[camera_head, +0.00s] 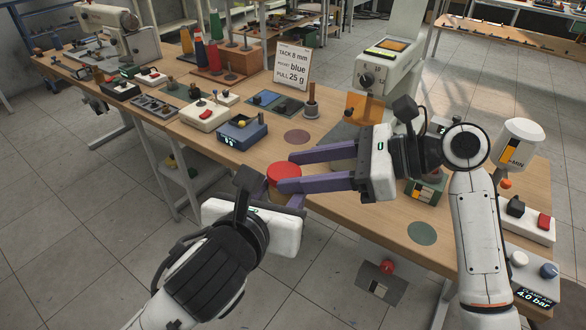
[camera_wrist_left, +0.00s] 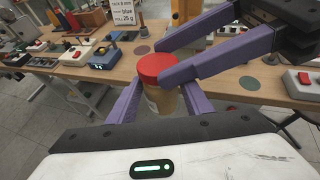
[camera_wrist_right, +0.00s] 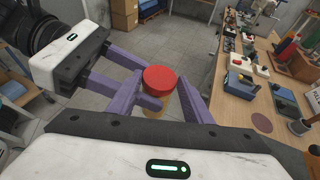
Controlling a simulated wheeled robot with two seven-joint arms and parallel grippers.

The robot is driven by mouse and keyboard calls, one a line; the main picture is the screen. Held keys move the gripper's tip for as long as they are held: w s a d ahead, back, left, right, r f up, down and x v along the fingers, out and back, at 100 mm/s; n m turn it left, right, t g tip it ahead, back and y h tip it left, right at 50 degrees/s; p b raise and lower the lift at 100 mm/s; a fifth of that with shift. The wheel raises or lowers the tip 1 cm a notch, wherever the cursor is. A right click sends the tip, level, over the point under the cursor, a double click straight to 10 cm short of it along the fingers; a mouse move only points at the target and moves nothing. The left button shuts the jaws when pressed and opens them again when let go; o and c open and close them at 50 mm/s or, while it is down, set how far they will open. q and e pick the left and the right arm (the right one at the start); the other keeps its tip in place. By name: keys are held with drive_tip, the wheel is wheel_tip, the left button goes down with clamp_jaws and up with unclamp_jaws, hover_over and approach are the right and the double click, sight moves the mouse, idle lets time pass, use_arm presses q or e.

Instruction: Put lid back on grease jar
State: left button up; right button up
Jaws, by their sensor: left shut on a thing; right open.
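The grease jar (camera_wrist_left: 162,102) is amber with a pale label and stands upright between the fingers of my left gripper (camera_wrist_left: 164,90), which is shut on it. The red lid (camera_head: 284,173) sits on top of the jar, looking level; I cannot tell whether it is screwed tight. It also shows in the left wrist view (camera_wrist_left: 153,67) and right wrist view (camera_wrist_right: 159,79). My right gripper (camera_wrist_right: 174,97) is open, its purple fingers on either side of the lid. In the head view, the left fingers and the jar body are mostly hidden.
The wooden table (camera_head: 350,215) lies just beyond the jar, which is held by its front edge. A blue box (camera_head: 242,132), a sign (camera_head: 291,66) and a grey press (camera_head: 385,68) stand on it. A dark round mat (camera_head: 422,233) lies bare at the right.

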drive_tip(key=shift+s+d+f, duration=0.15)
drive_tip(key=shift+d+f, duration=0.05)
drive_tip(key=shift+d, duration=0.35)
drive_tip(key=shift+s+d+f, duration=0.1)
drive_tip(key=shift+d+f, duration=0.1)
drive_tip(key=shift+d, duration=0.35)
drive_tip(key=c, duration=1)
drive_tip(key=v, duration=0.4)
drive_tip(key=shift+a+r, duration=0.1)
drive_tip(key=shift+r, duration=0.2)
